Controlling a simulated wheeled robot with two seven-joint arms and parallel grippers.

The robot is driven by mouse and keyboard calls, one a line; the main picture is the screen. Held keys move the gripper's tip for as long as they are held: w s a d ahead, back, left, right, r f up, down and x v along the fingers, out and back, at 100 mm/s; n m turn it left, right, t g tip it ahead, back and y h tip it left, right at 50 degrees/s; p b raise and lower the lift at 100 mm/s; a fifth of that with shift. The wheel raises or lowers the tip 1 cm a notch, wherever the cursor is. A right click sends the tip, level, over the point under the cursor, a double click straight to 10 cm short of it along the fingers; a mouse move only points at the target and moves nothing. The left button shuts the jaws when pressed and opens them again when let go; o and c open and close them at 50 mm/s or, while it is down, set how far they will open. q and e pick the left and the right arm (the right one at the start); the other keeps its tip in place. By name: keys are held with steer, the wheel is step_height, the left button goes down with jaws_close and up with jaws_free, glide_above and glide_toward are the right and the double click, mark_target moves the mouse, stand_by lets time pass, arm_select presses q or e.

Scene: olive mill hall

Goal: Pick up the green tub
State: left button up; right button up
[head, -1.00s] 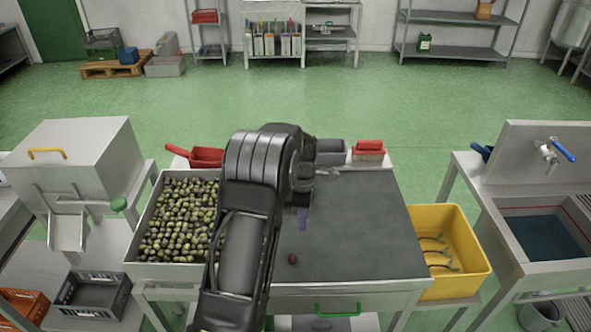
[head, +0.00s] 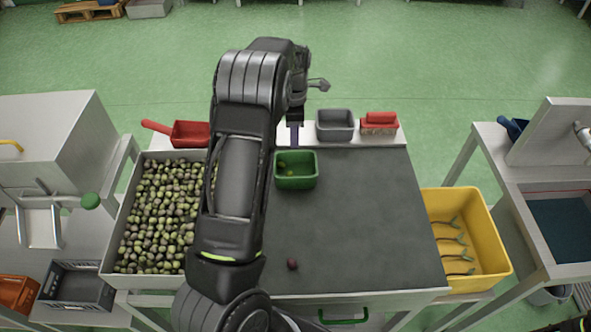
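The green tub (head: 296,183) stands upright near the back left of the dark work surface (head: 350,225). A few olives show inside it. My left gripper (head: 295,146) points down just behind the tub's back rim in the picture. The gap between its fingers cannot be made out, and neither can whether it touches the tub. No tub wall shows between its fingers. My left arm hides the left edge of the surface. My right gripper is out of view.
A tray of olives (head: 108,262) is left of the surface. Behind it are a red scoop (head: 190,134), a grey tub (head: 335,125) and a red brush (head: 380,122). A yellow crate (head: 497,262) stands to the right. One dark olive (head: 292,265) lies in front.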

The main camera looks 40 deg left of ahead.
mark_target(295, 153)
arm_select(q)
steer(key=shift+f+b, duration=0.7)
steer(key=shift+f, duration=0.65)
step_height(295, 153, down, 5)
steer(key=b, duration=0.3)
steer(key=shift+f+b, duration=0.15)
steer(key=shift+b, duration=0.25)
steer(key=shift+c, duration=0.3)
jaws_close()
